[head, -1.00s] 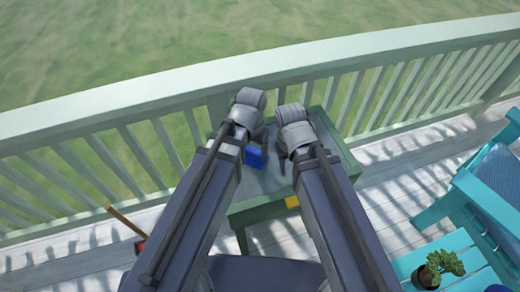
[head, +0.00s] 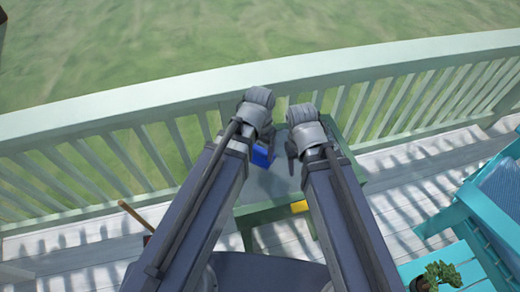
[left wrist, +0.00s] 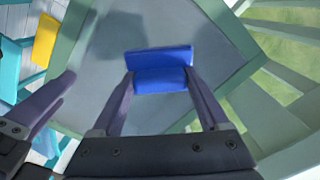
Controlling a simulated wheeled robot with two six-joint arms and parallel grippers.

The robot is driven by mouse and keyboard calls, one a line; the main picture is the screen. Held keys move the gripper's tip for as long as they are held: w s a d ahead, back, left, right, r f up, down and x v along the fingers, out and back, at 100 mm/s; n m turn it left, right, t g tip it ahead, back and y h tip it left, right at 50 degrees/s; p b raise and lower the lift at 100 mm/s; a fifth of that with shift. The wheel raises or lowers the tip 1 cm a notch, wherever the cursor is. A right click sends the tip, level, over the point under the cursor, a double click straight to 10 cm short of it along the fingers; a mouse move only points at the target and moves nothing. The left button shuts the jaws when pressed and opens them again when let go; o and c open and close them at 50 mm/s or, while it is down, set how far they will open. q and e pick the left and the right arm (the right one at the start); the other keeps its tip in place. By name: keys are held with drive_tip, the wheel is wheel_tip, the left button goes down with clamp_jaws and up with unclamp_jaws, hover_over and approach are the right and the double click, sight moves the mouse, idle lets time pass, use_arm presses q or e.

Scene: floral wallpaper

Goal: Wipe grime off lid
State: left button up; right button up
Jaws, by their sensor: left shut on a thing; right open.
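A grey panel with a green frame (left wrist: 222,118), which looks like the lid, lies below my grippers. It shows between and beside my arms in the head view. My left gripper (left wrist: 160,82) is shut on a blue block (left wrist: 160,57), perhaps a sponge. The block also shows in the head view (head: 262,156), over the grey surface; I cannot tell whether it touches. A darker patch (left wrist: 112,38) lies left of the block in the left wrist view; I cannot tell whether it is grime or shadow. My right gripper (head: 292,148) is open beside the block, its tips partly hidden.
A yellow piece (head: 299,206) is at the green frame's near side. A pale green railing (head: 400,70) runs behind. A turquoise chair (head: 490,215) and a potted plant (head: 437,275) stand at the right. A wooden handle (head: 134,217) leans at the left.

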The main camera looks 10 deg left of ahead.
use_arm(q)
drive_tip(key=shift+r+p, duration=0.55)
drive_tip(key=shift+r, duration=0.3)
wheel_tip(320, 180, up, 3)
drive_tip(key=p, duration=0.3)
drive_tip(key=shift+r, duration=0.1)
